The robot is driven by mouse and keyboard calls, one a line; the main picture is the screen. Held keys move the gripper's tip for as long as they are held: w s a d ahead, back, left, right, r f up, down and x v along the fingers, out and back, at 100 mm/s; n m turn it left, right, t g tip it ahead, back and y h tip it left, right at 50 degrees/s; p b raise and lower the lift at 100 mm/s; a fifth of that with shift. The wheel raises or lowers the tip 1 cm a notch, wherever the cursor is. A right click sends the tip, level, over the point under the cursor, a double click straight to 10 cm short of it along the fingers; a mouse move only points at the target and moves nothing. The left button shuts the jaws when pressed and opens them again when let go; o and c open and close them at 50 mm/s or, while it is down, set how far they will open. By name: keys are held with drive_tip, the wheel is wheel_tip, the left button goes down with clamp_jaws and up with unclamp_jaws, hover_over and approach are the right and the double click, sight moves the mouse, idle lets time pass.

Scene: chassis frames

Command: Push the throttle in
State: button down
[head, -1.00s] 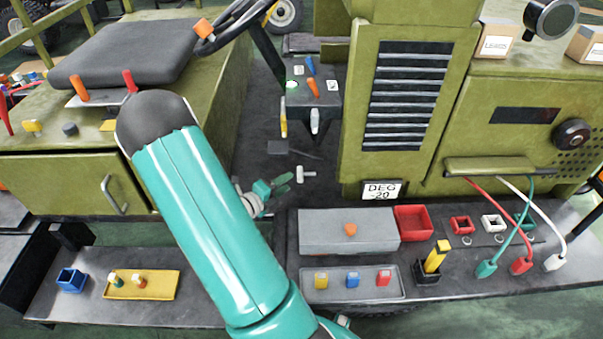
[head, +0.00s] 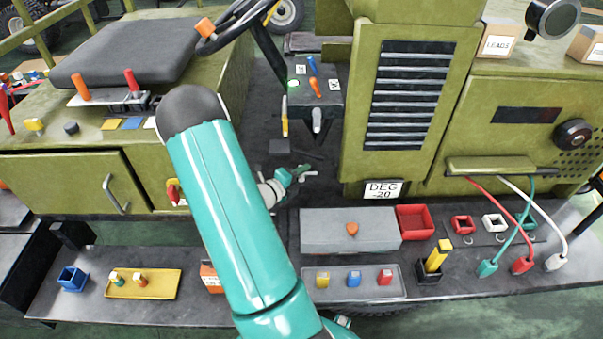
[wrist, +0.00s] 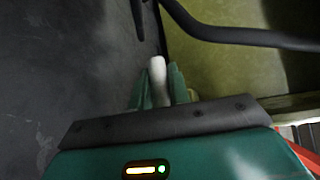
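In the wrist view a pale handle (wrist: 158,76) lies between the two green fingers of my gripper (wrist: 159,82). The fingers are apart, one on each side of it, and firm contact is not clear. The handle's stem and base are mostly hidden.
A grey case (head: 348,230) and a red bin (head: 415,222) sit on the shelf below. A dark curved bar (wrist: 235,36) crosses the upper right of the wrist view.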

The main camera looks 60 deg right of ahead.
sight(314, 174)
drive_tip(key=shift+s+d, duration=0.35)
drive_tip(key=shift+s, duration=0.35)
drive_tip(key=shift+s+d, duration=0.35)
drive_tip(key=shift+s, duration=0.35)
drive_tip(key=shift+s+d, duration=0.35)
drive_tip(key=shift+s, duration=0.35)
drive_tip(key=c, duration=1.3)
unclamp_jaws()
drive_tip(key=shift+s+d, duration=0.1)
drive_tip(key=shift+w+a, duration=0.25)
drive_tip(key=shift+a, duration=0.1)
drive_tip(key=v, duration=1.3)
drive_tip(key=shift+a, duration=0.1)
drive_tip(key=shift+w+a, duration=0.1)
